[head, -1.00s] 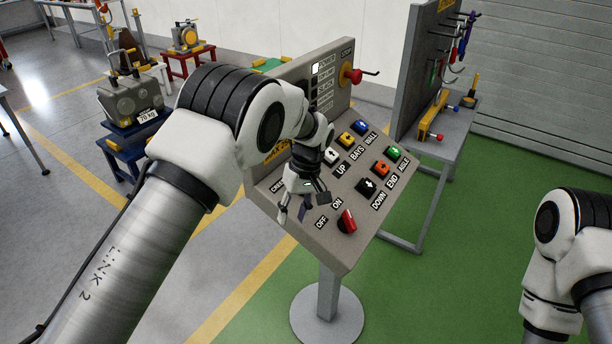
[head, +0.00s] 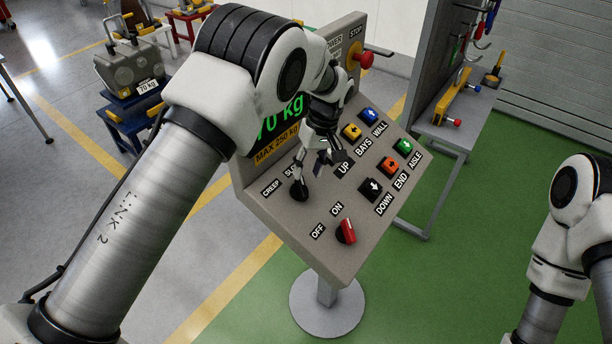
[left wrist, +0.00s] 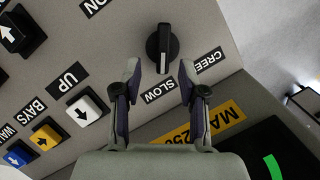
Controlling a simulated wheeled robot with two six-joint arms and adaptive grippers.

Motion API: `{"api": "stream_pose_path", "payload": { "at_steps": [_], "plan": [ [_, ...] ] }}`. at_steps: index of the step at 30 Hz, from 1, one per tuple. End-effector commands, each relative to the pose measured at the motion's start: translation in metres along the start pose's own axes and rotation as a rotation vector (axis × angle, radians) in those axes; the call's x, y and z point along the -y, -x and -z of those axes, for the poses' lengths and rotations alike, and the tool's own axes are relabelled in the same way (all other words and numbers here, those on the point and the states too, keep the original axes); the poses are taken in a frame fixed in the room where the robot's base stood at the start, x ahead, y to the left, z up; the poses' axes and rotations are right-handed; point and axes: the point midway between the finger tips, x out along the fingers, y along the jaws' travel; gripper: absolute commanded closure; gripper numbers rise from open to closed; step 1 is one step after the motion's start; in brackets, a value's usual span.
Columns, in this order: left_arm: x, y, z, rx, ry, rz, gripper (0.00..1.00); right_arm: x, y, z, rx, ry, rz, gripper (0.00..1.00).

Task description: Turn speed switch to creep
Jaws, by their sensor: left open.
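The speed switch is a black rotary knob (head: 299,190) on the sloping grey control panel (head: 290,240), beside the CREEP label (head: 271,187) and the SLOW label (head: 291,170). In the left wrist view the knob (left wrist: 162,48) stands just beyond my fingertips, its bar running up and down the picture. The bar's lower end faces nearer the SLOW label (left wrist: 166,90) than the CREEP label (left wrist: 207,61). My left gripper (head: 318,166) is open over the panel; in the left wrist view its fingertips (left wrist: 160,77) are spread and empty. My right gripper is out of view.
White, yellow, blue, black, orange and green push-buttons sit beside the knob, including the UP button (left wrist: 87,107). A red ON/OFF switch (head: 346,231) is at the panel's front. A red stop button (head: 363,60) is at the top right. A tool rack (head: 440,70) stands behind.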

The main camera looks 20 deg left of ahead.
Motion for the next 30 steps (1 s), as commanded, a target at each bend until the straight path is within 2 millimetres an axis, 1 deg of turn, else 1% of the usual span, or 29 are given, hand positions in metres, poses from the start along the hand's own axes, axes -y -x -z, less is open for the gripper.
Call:
{"api": "stream_pose_path", "payload": {
  "at_steps": [1,3,6,9,12,17,18,20,21,30],
  "plan": [
    [0.002,-0.006,-0.001,0.004,-0.001,0.003,0.58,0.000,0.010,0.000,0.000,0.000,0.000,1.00],
    [0.002,-0.020,-0.001,0.004,-0.001,0.004,0.58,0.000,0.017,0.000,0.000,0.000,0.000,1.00],
    [0.002,-0.038,0.000,0.003,0.001,0.001,0.58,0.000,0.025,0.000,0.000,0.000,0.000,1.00],
    [0.001,-0.051,0.000,0.001,0.000,0.000,0.58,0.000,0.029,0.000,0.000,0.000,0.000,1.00],
    [0.001,-0.058,0.000,0.000,0.000,0.000,0.58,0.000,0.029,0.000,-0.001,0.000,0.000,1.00],
    [0.000,-0.059,0.000,-0.001,0.000,0.000,0.58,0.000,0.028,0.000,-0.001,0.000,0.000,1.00],
    [0.000,-0.059,0.000,-0.001,0.000,0.000,0.65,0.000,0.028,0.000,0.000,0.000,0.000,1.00],
    [0.000,-0.058,0.000,-0.001,0.000,0.000,0.87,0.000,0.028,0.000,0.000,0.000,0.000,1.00],
    [0.000,-0.058,0.000,-0.001,0.000,0.000,1.00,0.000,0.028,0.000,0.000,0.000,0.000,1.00],
    [0.000,-0.059,0.000,0.000,0.005,-0.002,1.00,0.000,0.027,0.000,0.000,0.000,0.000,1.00]
  ]
}}
